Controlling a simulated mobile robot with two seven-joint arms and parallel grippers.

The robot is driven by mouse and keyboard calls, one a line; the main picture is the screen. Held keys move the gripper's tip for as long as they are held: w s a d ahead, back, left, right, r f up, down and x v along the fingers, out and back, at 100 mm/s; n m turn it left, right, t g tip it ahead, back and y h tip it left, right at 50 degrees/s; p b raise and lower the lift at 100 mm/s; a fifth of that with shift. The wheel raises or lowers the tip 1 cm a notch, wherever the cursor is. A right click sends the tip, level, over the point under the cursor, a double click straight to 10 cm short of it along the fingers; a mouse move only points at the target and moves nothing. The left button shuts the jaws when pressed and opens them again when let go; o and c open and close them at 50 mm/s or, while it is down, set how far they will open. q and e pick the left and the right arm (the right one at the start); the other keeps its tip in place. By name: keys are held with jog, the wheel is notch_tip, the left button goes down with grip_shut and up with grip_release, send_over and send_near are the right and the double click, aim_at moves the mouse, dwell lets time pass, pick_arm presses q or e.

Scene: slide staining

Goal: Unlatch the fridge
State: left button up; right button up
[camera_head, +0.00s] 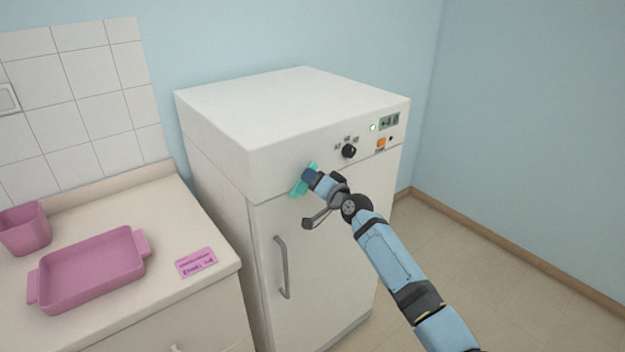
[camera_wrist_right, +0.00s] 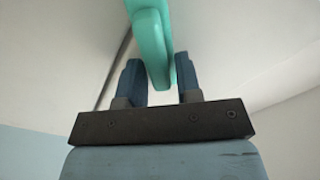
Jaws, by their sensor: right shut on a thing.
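The white fridge (camera_head: 330,250) stands in the corner with its door closed in the head view. A teal latch (camera_head: 300,186) sits across the seam at the top left of the door, tilted. It also shows in the right wrist view (camera_wrist_right: 150,45), reaching down between the two fingers. My right gripper (camera_head: 310,176) is at the latch and shut on it; its fingers also show in the right wrist view (camera_wrist_right: 160,82). The gripper hides part of the latch. My left gripper is not in view.
A grey vertical door handle (camera_head: 281,268) is below the latch. A black knob (camera_head: 348,151) and an orange switch (camera_head: 381,143) are on the top panel. The counter on the left holds a pink tray (camera_head: 92,268), a pink cup (camera_head: 24,230) and a pink label (camera_head: 197,262). Floor at right is clear.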

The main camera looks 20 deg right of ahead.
jog(key=m, duration=0.3)
jog(key=shift+d+f+m, duration=0.15)
jog(key=shift+f+m, duration=0.1)
jog(key=shift+m, duration=0.15)
jog(key=shift+f+m+p, duration=0.2)
jog(key=shift+m+p, duration=0.1)
jog(key=shift+m, duration=0.85)
jog(key=shift+f+m+p, duration=0.15)
jog(key=shift+m+p, duration=0.1)
jog(key=shift+m, duration=0.9)
jog(key=o, duration=0.7)
jog(key=shift+d, duration=0.1)
jog(key=v, duration=1.3)
jog(key=shift+s+d+b, duration=0.1)
jog(key=shift+s+b, duration=0.25)
